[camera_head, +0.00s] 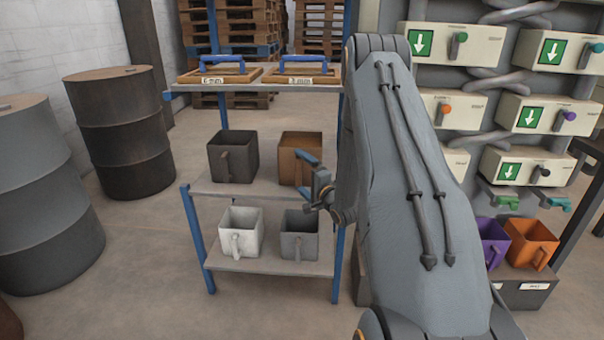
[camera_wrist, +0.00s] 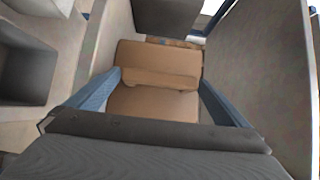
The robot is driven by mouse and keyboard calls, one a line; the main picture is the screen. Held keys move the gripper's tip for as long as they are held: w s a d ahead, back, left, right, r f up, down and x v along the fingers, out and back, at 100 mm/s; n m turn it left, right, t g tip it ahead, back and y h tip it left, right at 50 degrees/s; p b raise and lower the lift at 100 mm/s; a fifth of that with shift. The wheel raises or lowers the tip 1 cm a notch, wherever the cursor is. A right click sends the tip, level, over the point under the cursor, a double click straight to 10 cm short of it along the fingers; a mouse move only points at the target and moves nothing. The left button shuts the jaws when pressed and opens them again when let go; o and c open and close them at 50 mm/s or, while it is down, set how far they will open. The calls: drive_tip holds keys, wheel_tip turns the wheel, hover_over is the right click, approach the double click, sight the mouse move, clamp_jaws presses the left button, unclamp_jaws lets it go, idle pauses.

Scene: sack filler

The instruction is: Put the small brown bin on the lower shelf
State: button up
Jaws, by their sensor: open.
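The small brown bin (camera_head: 300,150) stands upright on the right of the middle shelf (camera_head: 255,188) of a blue-posted rack. My gripper (camera_head: 308,168) is at its front right side and hides part of it. In the wrist view the brown bin (camera_wrist: 158,60) fills the middle, with brown surface between the two blue fingers (camera_wrist: 152,100). The fingers are apart, one on each side of it, and I cannot tell whether either touches. The lower shelf (camera_head: 270,263) holds a white bin (camera_head: 241,228) on the left and a grey bin (camera_head: 299,238) on the right.
A dark bin (camera_head: 233,158) stands left of the brown one. Two framed trays (camera_head: 218,74) lie on the top shelf. Drums (camera_head: 118,130) stand left of the rack. Purple (camera_head: 492,240) and orange (camera_head: 532,243) bins sit at right below a valve panel. The lower shelf's front strip is bare.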

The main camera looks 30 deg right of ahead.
drive_tip(key=shift+r, duration=0.15)
drive_tip(key=s, duration=1.2)
drive_tip(key=a+r+n+g+h, duration=0.1)
drive_tip(key=a+r+n+g, duration=0.3)
drive_tip(key=a, duration=0.3)
drive_tip(key=a+r+n+g, duration=0.1)
drive_tip(key=a+n+g, duration=0.3)
drive_tip(key=a+n, duration=0.3)
drive_tip(key=s+a+r+n+g, duration=0.2)
drive_tip(key=s+a, duration=0.4)
drive_tip(key=s, duration=0.4)
drive_tip(key=s+a+r+n+g, duration=0.3)
drive_tip(key=s+a, duration=0.3)
drive_tip(key=s, duration=0.4)
drive_tip(key=s+a+r+n+g+y, duration=0.1)
drive_tip(key=s+a+g, duration=0.4)
drive_tip(key=s, duration=0.5)
drive_tip(key=a+r+n, duration=0.1)
drive_tip(key=n, duration=0.1)
drive_tip(key=shift+a+r+n+p, duration=0.15)
drive_tip(key=shift+r+n+p, duration=0.15)
drive_tip(key=shift+p, duration=0.1)
